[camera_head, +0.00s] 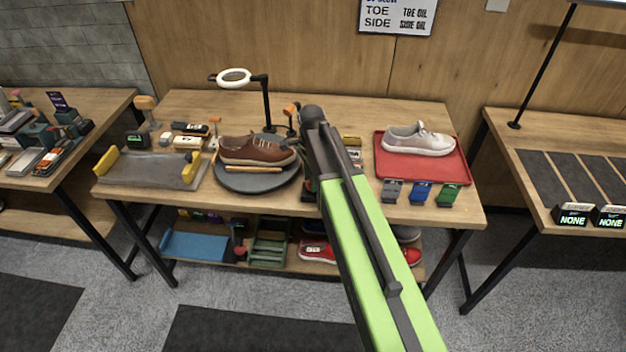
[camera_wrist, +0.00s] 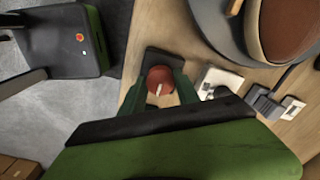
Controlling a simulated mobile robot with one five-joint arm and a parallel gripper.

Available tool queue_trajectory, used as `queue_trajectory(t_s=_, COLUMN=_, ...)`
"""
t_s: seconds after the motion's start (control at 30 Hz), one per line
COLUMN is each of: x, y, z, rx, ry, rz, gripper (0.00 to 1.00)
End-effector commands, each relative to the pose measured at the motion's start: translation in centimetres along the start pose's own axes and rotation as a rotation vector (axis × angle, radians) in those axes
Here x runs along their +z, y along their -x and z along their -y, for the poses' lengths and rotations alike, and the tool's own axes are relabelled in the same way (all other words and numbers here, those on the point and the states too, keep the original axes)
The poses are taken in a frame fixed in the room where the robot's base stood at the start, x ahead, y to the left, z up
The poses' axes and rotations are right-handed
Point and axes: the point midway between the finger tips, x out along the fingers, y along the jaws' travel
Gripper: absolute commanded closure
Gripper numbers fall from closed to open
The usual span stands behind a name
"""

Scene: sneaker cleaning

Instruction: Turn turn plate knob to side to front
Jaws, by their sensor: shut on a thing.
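The knob (camera_wrist: 160,76) is round and red with a short white pointer mark, and sits on a dark base plate (camera_wrist: 152,57) at the table edge. In the wrist view my gripper (camera_wrist: 161,84) has its two dark green fingers on either side of the knob, shut on it. The white mark points toward the bottom of the wrist view. The grey round turn plate (camera_head: 258,182) carries a brown shoe (camera_head: 257,149) lying sideways, its rim also in the wrist view (camera_wrist: 222,40). In the head view my arm hides the knob.
A red tray (camera_head: 434,167) with a white sneaker (camera_head: 417,138) stands at the right. Grey, blue and green small blocks (camera_head: 421,192) line the front edge. A ring lamp (camera_head: 234,78) stands behind the plate. A white switch block (camera_wrist: 222,80) sits close beside the knob.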

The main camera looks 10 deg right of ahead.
Motion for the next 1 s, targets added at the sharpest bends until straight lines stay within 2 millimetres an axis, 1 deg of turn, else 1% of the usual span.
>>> queue_trajectory(t_s=0.03, x=-0.29, y=0.00, z=-0.22, rx=0.005, ry=-0.014, rz=-0.006, gripper=1.00)
queue_trajectory(t_s=0.2, x=-0.32, y=-0.01, z=-0.26, rx=0.007, ry=-0.040, rz=-0.006, gripper=1.00)
queue_trajectory(t_s=0.6, x=-0.37, y=-0.02, z=-0.35, rx=0.009, ry=-0.046, rz=-0.007, gripper=1.00)
queue_trajectory(t_s=0.63, x=-0.37, y=-0.03, z=-0.36, rx=0.009, ry=-0.046, rz=-0.007, gripper=0.61)
queue_trajectory(t_s=0.8, x=-0.27, y=-0.03, z=-0.27, rx=0.007, ry=-0.044, rz=-0.005, gripper=0.41)
queue_trajectory(t_s=1.0, x=-0.17, y=-0.02, z=-0.17, rx=0.005, ry=-0.043, rz=-0.003, gripper=0.41)
